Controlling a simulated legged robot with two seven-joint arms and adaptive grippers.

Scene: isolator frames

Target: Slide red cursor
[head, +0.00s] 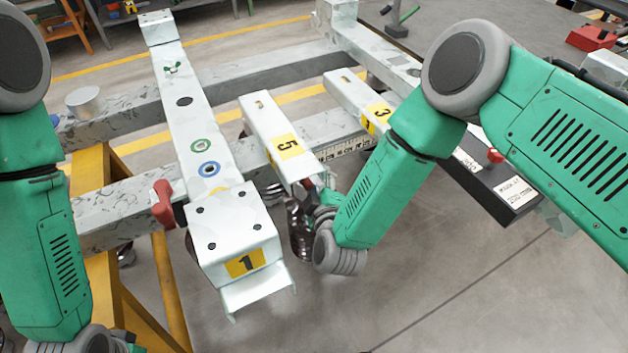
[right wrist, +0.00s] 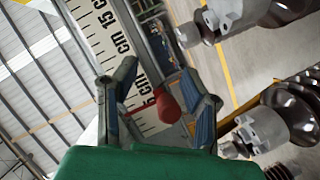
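The red cursor (right wrist: 168,106) shows in the right wrist view on the edge of a white ruler (right wrist: 98,28) with black cm marks. My right gripper (right wrist: 160,82) has its two fingers apart, one on each side of the cursor. The cursor is close to the right finger, and a gap shows on its left; I cannot tell if it touches. In the head view my right gripper (head: 314,192) is at the near end of the beam marked 5 and largely hides the cursor. The ruler (head: 345,148) shows there too. My left arm is at the left edge; its fingers are not visible.
White beams marked 1 (head: 245,262), 5 (head: 284,146) and 3 (head: 380,113) lie across grey rails. A red handle (head: 163,203) sticks up left of beam 1. A dark panel with a red knob (head: 494,156) stands at right. Open floor lies in front.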

